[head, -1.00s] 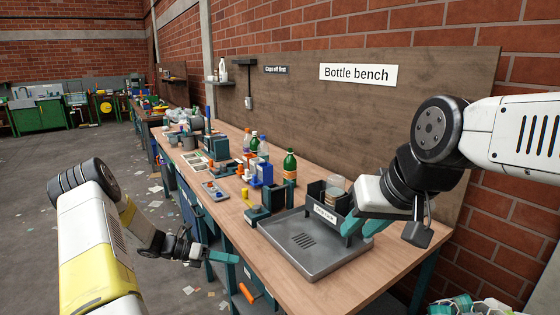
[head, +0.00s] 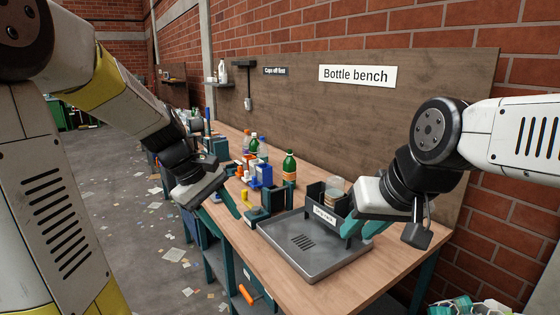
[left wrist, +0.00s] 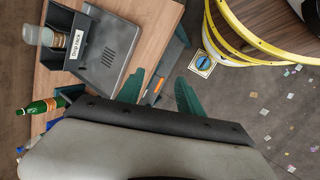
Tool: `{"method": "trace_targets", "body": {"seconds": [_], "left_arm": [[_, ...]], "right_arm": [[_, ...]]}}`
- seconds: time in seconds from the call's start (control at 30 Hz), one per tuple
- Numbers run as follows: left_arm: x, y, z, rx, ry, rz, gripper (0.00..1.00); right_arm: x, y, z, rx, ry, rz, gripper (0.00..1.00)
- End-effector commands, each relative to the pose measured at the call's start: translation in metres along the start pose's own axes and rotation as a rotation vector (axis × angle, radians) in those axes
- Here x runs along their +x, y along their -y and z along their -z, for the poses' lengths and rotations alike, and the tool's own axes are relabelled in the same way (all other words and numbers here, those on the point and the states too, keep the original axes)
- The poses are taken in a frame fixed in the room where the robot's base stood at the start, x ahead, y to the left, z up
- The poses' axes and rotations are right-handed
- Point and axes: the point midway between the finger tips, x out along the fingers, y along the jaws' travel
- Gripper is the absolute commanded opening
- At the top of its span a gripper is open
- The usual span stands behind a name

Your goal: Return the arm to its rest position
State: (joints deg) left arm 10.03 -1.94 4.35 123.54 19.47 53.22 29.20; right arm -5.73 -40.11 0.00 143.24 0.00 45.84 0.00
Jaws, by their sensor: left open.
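My left gripper (head: 218,213) is open and empty, its teal fingers pointing down near the front edge of the bench. In the left wrist view its two fingers (left wrist: 158,92) stand apart with nothing between them. My right gripper (head: 364,229) is at the right, its teal fingers low beside the labelled black rack (head: 323,213) and over the grey tray's back right side. The right wrist partly hides the rack, and whether those fingers are open or shut is unclear. A clear bottle with a brown label stands in the rack (left wrist: 58,40), showing in the left wrist view (left wrist: 38,35).
The grey metal tray (head: 290,262) lies on the wooden bench (head: 375,283). A green bottle (head: 289,166), blue and orange items and small dark fixtures stand behind it. A yellow-rimmed bin (left wrist: 225,45) shows in the left wrist view. The littered floor left of the bench is open.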

Motion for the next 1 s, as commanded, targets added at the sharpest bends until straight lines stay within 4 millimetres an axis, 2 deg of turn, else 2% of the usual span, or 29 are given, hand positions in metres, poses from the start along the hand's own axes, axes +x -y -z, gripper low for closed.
{"method": "trace_targets", "body": {"seconds": [0.03, 0.2, 0.5, 0.7, 1.0], "left_arm": [[-0.012, 0.004, -0.012, 0.083, -0.041, -0.002, 0.44], [-0.040, 0.022, -0.041, 0.358, -0.167, 0.007, 0.44], [-0.072, 0.058, -0.081, 0.788, -0.373, 0.032, 0.44], [-0.079, 0.070, -0.090, 0.930, -0.444, 0.046, 0.44], [-0.080, 0.072, -0.092, 0.952, -0.453, 0.049, 0.44]], "right_arm": [[0.000, 0.000, 0.000, 0.000, 0.000, 0.000, 0.29], [0.000, 0.000, 0.000, 0.000, 0.000, 0.000, 0.29], [0.000, 0.000, 0.000, 0.000, 0.000, 0.000, 0.29], [0.000, 0.000, 0.000, 0.000, 0.000, 0.000, 0.29], [0.000, 0.000, 0.000, 0.000, 0.000, 0.000, 0.29]]}}
